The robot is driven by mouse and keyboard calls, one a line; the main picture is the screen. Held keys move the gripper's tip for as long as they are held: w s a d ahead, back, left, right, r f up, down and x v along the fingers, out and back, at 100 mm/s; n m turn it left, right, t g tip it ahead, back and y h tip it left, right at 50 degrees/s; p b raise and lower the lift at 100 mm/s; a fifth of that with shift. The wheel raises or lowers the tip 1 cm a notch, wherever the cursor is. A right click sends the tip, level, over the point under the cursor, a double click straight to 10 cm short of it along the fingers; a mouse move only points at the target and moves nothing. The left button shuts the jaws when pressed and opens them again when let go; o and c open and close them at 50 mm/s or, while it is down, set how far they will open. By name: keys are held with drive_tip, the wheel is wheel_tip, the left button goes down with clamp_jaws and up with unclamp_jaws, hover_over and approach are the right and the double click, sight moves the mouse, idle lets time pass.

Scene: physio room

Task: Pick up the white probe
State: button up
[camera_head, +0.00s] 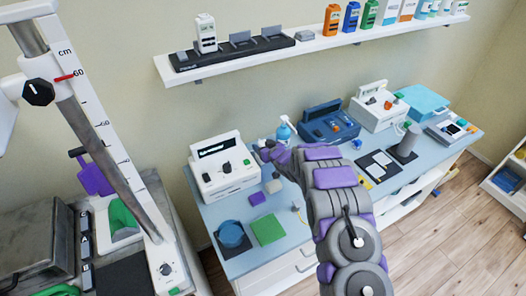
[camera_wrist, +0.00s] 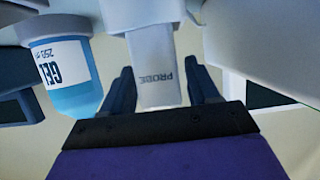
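The white probe (camera_wrist: 154,75), marked PROBE, is in the middle of the wrist view, in line with the space between my two dark fingers. My gripper (camera_wrist: 162,78) is open, with a finger on each side of the probe and a visible gap at least on the right. I cannot tell how deep the probe is between the fingers. In the head view my gripper (camera_head: 266,153) is over the blue table, by the white machine (camera_head: 223,168). I cannot make out the probe there.
A blue gel bottle (camera_wrist: 68,75) stands close to the left finger in the wrist view; a blue bottle (camera_head: 285,131) shows behind my gripper in the head view. A purple block (camera_head: 257,198), green pad (camera_head: 268,229) and blue console (camera_head: 328,124) are on the table. A shelf (camera_head: 300,47) hangs above.

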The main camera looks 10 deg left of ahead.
drive_tip(key=c, duration=0.9)
drive_tip(key=shift+c, duration=0.2)
